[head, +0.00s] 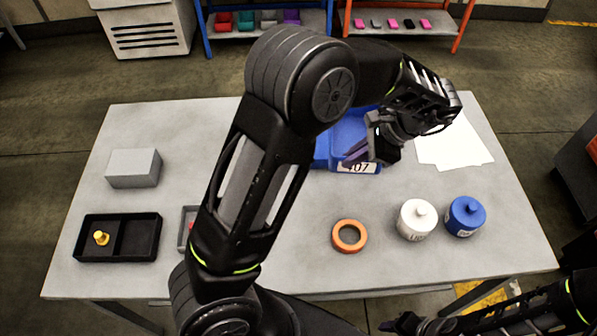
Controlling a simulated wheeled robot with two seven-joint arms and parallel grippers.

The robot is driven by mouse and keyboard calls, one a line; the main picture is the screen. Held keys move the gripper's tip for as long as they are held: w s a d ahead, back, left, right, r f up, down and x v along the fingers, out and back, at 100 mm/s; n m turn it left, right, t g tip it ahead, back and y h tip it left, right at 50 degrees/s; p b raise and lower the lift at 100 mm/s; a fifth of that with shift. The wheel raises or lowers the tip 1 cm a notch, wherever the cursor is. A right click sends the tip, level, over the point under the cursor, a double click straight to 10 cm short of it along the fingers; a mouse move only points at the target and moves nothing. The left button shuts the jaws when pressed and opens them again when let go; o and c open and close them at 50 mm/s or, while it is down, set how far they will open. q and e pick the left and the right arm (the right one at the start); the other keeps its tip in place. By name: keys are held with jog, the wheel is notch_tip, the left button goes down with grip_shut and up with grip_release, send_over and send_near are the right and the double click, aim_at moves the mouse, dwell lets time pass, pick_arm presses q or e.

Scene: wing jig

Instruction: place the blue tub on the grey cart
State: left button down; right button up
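A blue tub (347,130) with a white label reading 407 sits on the grey table, partly hidden behind my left arm. Something purple (357,151) shows inside it or at its front edge. My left gripper (379,139) is over the tub's right part, its fingers pointing left and down. I cannot tell whether it touches the tub or is shut on anything. My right gripper (397,325) is low at the bottom edge, in front of the table and away from the tub; its fingers are unclear. I can make out no grey cart.
On the table (300,275) are a white jar (416,220), a blue jar (466,216), an orange ring (349,236), white paper (455,148), a grey block (134,168) and a black divided tray (117,237) holding a yellow piece (101,238). Shelves stand behind.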

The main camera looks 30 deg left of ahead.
pick_arm(q)
jog(key=s+a+f+b, duration=0.1)
jog(key=s+a+b, duration=0.1)
jog(key=s+a, duration=0.2)
jog(key=s+a+f+g+b, duration=0.1)
jog(key=s+a+f+b, duration=0.1)
jog(key=a, duration=0.8)
jog(key=s+a+f+h+b, duration=0.1)
jog(key=s+a+b, duration=0.3)
jog(key=s+a, duration=0.2)
jog(key=shift+a+f+n+g, duration=0.25)
jog(key=shift+a+n+g, duration=0.15)
jog(key=shift+a, duration=0.65)
notch_tip(320, 180, down, 6)
jog(key=shift+f, duration=0.15)
jog(key=shift+f, duration=1.9)
jog(key=shift+s, duration=0.1)
